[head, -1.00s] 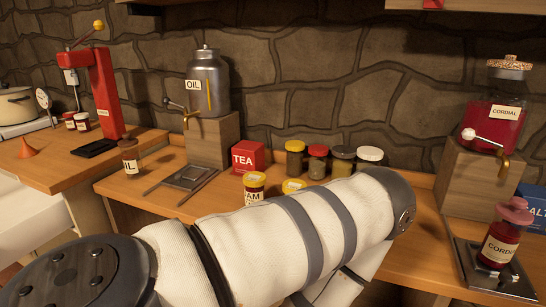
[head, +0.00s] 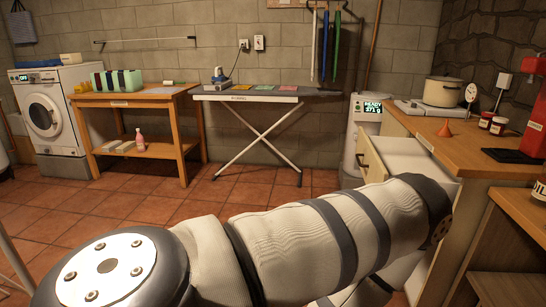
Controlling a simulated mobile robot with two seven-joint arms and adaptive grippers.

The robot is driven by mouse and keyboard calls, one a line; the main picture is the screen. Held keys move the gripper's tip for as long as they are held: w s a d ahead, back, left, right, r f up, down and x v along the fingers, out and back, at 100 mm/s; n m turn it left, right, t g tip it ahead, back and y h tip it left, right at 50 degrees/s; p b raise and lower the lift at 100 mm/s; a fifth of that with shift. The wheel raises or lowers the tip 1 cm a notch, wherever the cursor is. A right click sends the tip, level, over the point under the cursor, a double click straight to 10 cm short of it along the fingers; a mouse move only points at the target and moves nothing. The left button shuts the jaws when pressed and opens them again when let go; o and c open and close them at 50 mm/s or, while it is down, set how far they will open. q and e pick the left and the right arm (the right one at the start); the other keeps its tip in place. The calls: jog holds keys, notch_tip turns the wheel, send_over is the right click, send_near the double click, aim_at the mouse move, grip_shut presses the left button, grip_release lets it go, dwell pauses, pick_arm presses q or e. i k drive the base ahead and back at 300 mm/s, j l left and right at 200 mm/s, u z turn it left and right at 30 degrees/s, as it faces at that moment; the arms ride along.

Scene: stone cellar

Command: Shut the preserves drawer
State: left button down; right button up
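A drawer with a wooden front (head: 371,161) and a white inside (head: 408,150) stands pulled out from the wooden counter at the right of the head view. Its front faces left and carries a handle (head: 362,152). I see no readable name on it. The part of the drawer that shows inside looks empty. One of my arms crosses the foreground from the lower left and hides what lies below the drawer. Neither gripper shows in the head view.
The counter (head: 463,148) above the drawer holds a pot (head: 444,91), an orange funnel (head: 445,129) and small jars (head: 487,120). A white appliance with a display (head: 365,125) stands behind the drawer. An ironing board (head: 262,98) stands at the back. The tiled floor (head: 125,208) left of the drawer is clear.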

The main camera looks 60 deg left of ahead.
aim_at(379, 159)
jog(key=u, duration=0.45)
jog(key=k+j+u, duration=0.1)
jog(key=u, duration=0.35)
jog(key=j+u, duration=0.1)
jog(key=u, duration=0.4)
jog(key=k+j, duration=0.05)
